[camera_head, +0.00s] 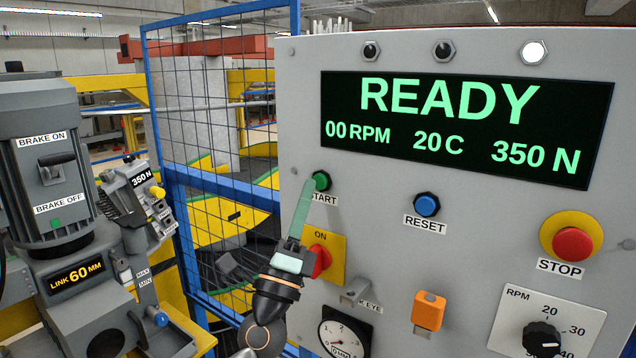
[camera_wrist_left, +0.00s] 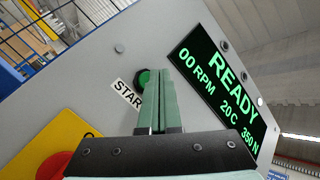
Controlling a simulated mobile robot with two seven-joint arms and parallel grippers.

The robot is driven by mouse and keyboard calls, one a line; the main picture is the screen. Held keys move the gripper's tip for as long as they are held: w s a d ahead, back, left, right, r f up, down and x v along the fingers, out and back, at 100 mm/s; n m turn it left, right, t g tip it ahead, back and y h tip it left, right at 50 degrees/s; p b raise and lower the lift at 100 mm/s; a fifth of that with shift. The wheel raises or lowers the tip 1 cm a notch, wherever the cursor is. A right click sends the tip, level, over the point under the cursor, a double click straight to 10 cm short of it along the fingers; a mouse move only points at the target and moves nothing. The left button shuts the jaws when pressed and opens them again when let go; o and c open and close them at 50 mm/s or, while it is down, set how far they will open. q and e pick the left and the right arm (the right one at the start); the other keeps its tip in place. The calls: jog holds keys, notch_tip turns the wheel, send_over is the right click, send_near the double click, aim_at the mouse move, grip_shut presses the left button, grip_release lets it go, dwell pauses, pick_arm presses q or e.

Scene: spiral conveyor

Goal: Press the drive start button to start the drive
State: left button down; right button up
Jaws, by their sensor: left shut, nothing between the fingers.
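The green start button (camera_head: 322,180) sits on the grey control panel above its START label, at the left below the display. It also shows in the left wrist view (camera_wrist_left: 143,79), partly hidden by my fingers. My left gripper (camera_head: 309,183) is shut and empty, its pale green fingers pointing up with the tips right beside the button. In the left wrist view the fingertips (camera_wrist_left: 160,76) overlap the button's right side. I cannot tell whether they touch it. The display (camera_head: 465,125) reads READY, 00 RPM, 20 C, 350 N. My right gripper is not in view.
A blue RESET button (camera_head: 427,205) and a red STOP button (camera_head: 573,244) are to the right. A red ON switch (camera_head: 320,261) on a yellow plate sits just below START, close to my gripper. A blue mesh fence (camera_head: 215,150) and a grey motor unit (camera_head: 45,130) stand left.

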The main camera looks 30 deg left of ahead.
pick_arm(q)
jog(key=shift+w, duration=0.1)
dwell(0.7)
jog(key=shift+w, duration=0.35)
